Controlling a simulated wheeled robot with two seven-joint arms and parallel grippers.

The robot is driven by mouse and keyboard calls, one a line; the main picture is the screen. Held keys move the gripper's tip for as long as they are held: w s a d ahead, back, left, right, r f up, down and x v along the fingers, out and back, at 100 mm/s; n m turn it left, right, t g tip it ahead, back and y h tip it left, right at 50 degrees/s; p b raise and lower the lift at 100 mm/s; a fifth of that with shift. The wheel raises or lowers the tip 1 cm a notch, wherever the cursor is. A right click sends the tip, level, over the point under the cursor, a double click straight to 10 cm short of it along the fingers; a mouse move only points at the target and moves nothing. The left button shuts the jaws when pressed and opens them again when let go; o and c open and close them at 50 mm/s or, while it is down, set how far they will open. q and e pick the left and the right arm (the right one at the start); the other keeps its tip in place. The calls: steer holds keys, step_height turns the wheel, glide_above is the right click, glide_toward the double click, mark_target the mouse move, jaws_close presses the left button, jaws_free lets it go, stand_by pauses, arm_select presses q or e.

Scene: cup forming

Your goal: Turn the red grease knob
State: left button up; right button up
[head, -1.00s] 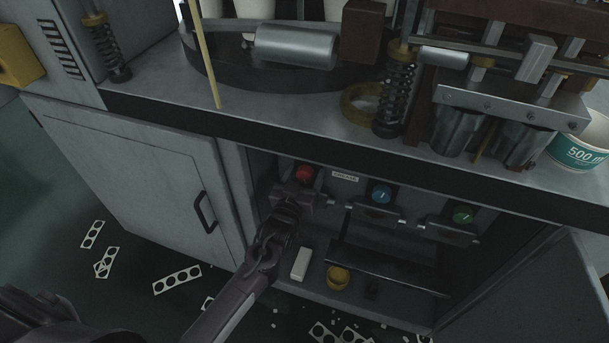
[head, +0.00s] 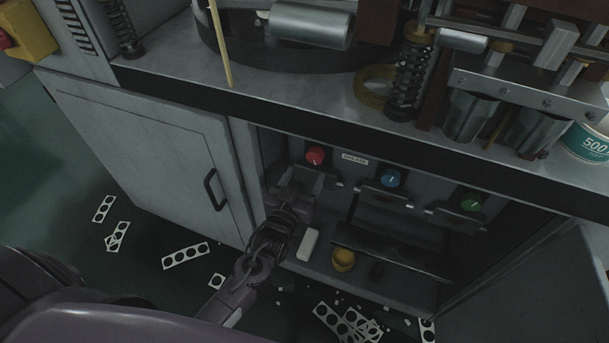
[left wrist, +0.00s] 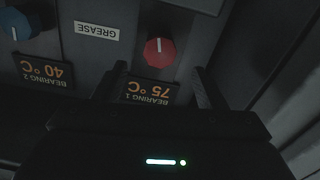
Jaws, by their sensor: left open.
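The red knob (head: 315,155) sits on the back panel inside the open lower cabinet, left of the GREASE label (head: 355,159). In the left wrist view the red knob (left wrist: 159,52) has a white pointer line and shows above a "BEARING 1 75 °C" sign (left wrist: 146,92). My left gripper (head: 300,180) is inside the cabinet, just below the red knob. Its two fingers (left wrist: 160,85) are apart and empty, with the knob beyond their tips and roughly between them. A blue knob (head: 390,178) and a green knob (head: 471,202) sit farther right. My right gripper does not show.
The cabinet's left door (head: 150,165) is beside my left arm. A white block (head: 308,244) and a yellow ring (head: 343,260) lie on the cabinet floor. The counter edge (head: 330,145) overhangs the knobs. Punched white strips (head: 186,256) litter the floor.

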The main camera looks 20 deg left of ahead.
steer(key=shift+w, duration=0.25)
arm_select(q)
steer(key=s+f+m+g+p, duration=0.1)
steer(key=s+f+g+p, duration=0.15)
steer(key=s+f, duration=0.5)
steer(key=s+a+f+g+p, duration=0.15)
steer(key=s+f+g, duration=0.25)
steer(key=f, duration=0.6)
steer(key=s+f+m+g+p, duration=0.1)
steer(key=s+f+g+p, duration=0.15)
steer(key=s+f, duration=0.4)
steer(key=s+a+f+g+p, duration=0.1)
steer(key=s+f+g, duration=0.3)
steer(key=s, duration=0.8)
steer(key=s+a+f+m+g+p, duration=0.1)
steer(key=s+a+f+g+p, duration=0.1)
steer(key=s+f, duration=0.5)
steer(key=s+a+g, duration=0.1)
steer(key=s+g, duration=0.1)
steer(key=s, duration=0.3)
steer(key=shift+s+m+y, duration=0.3)
steer(key=shift+s, duration=0.1)
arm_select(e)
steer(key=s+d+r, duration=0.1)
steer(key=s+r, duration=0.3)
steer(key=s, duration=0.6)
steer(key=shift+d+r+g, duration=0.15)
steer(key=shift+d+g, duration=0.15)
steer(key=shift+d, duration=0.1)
